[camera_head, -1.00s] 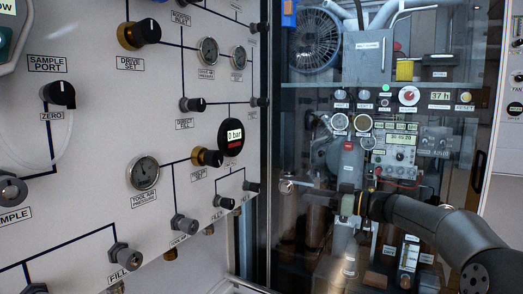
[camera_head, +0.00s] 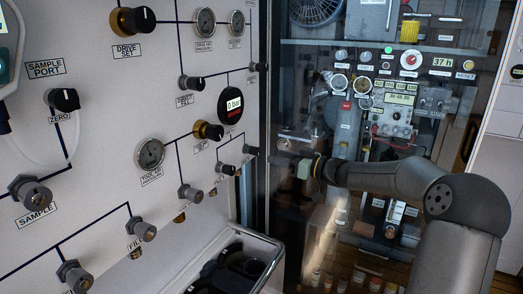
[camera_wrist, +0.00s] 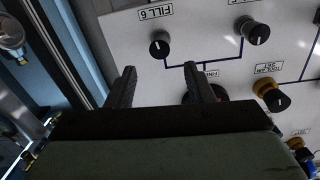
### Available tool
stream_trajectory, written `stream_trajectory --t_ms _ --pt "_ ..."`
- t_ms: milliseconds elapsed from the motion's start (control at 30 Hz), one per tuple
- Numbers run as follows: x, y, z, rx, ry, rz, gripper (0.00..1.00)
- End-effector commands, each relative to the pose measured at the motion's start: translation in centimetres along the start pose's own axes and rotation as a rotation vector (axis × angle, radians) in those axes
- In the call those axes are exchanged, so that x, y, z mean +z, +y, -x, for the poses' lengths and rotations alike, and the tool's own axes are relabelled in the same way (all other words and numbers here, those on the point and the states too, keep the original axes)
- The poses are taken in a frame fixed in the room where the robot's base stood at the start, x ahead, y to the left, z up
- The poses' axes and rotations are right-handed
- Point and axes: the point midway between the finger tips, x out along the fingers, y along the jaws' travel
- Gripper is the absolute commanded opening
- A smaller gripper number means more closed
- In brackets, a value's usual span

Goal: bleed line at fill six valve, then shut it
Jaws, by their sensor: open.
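The fill six valve is a dark round knob (camera_wrist: 159,43) beside an upside-down "FILL 6" label (camera_wrist: 155,12) in the wrist view. In the head view it appears to be the small dark knob (camera_head: 251,150) at the panel's right edge, its label unreadable. My gripper (camera_wrist: 160,84) is open and empty. Its two dark fingers point toward the panel, with the knob showing beyond and between their tips, apart from them. In the head view my gripper (camera_head: 288,166) is just right of that knob. No pressure reading for this line is legible.
A neighbouring dark knob (camera_wrist: 252,30) and a brass-based regulator knob (camera_wrist: 270,94) sit close by on the panel (camera_head: 90,110). A display (camera_head: 233,105) reads 0 bar. A railed bin (camera_head: 262,238) stands below. A glass-fronted cabinet (camera_head: 300,100) is behind my arm.

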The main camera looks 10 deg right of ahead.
Motion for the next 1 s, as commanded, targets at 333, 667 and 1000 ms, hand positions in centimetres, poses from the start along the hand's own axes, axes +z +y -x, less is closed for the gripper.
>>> stream_trajectory --t_ms 333,667,1000 --pt "-0.1 0.0 -6.0 -0.001 0.0 -0.001 0.48" --pt "0.0 0.0 -7.1 0.001 -0.001 0.0 0.48" --pt "0.0 0.0 -7.0 0.001 -0.001 0.0 0.03"
